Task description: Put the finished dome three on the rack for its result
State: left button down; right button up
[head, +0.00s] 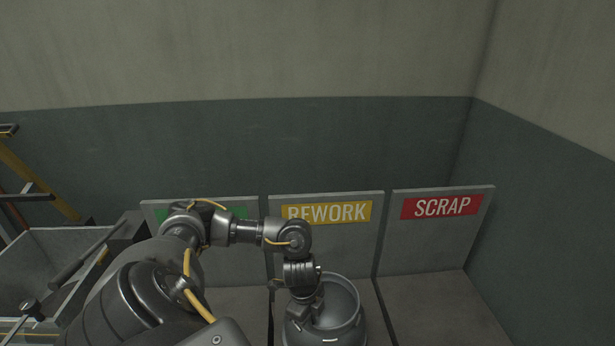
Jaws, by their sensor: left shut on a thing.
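A grey metal dome (347,330), rounded with a raised rim ring, is at the bottom middle in the head view, in front of the panel with the yellow REWORK sign (329,212). My left gripper (312,315) points down and is shut on the dome at its rim. The rack's bays have upright back panels: one with a green sign (243,213) mostly hidden by my arm, the REWORK one, and one with a red SCRAP sign (442,206). The dome's underside is cut off by the picture edge, so I cannot tell whether it rests on the bay floor. My right gripper is not in view.
The SCRAP bay floor (440,305) is bare. A grey open bin (62,240) and a yellow frame (35,180) stand at the left. Walls close off the back and right.

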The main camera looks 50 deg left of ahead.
pick_arm(q)
jog(key=shift+f, duration=0.3)
jog(key=shift+s+f, duration=0.1)
jog(key=shift+s, duration=0.05)
jog(key=c, duration=1.8)
grip_release()
jog(key=shift+s+f, duration=0.1)
jog(key=shift+f, duration=0.1)
jog(key=shift+o, duration=1.2)
jog(key=shift+r, duration=0.15)
jog(key=shift+w+r, duration=0.2)
jog(key=shift+r, duration=0.35)
notch_tip(320, 180, up, 11)
jog(key=a+p, duration=0.1)
jog(key=shift+s+a+p, duration=0.15)
jog(key=shift+s+p, duration=0.25)
jog(key=shift+f, duration=0.1)
